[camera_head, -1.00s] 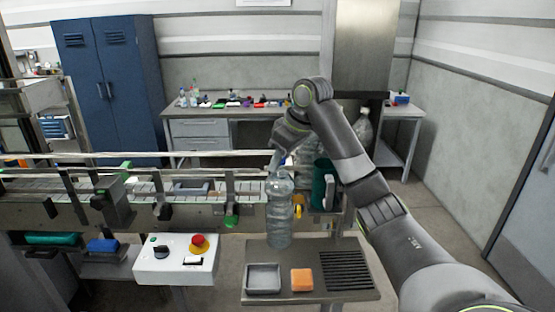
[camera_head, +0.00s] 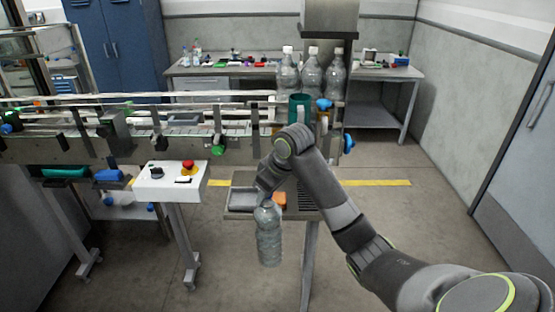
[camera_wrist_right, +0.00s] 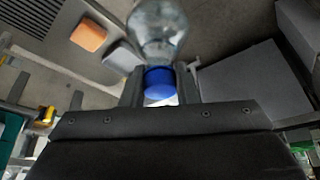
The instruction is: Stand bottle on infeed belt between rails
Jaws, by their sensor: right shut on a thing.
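My right gripper (camera_head: 266,190) is shut on a clear plastic bottle (camera_head: 268,238), which hangs upright below it in front of the small side table. The right wrist view shows the bottle (camera_wrist_right: 158,28) with its blue cap (camera_wrist_right: 159,80) between the two fingers (camera_wrist_right: 160,90). The infeed belt (camera_head: 240,131) runs across the left and middle of the head view, with pale rails (camera_head: 150,98) along it. The bottle is apart from the belt, nearer to me and lower. My left gripper is not in view.
Three clear bottles with white caps (camera_head: 312,75) stand at the conveyor's right end, behind a green cylinder (camera_head: 299,106). A control box (camera_head: 170,182) with a red button stands left of the side table (camera_head: 240,212), which carries a grey tray and an orange block (camera_head: 280,199). Open floor lies right.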

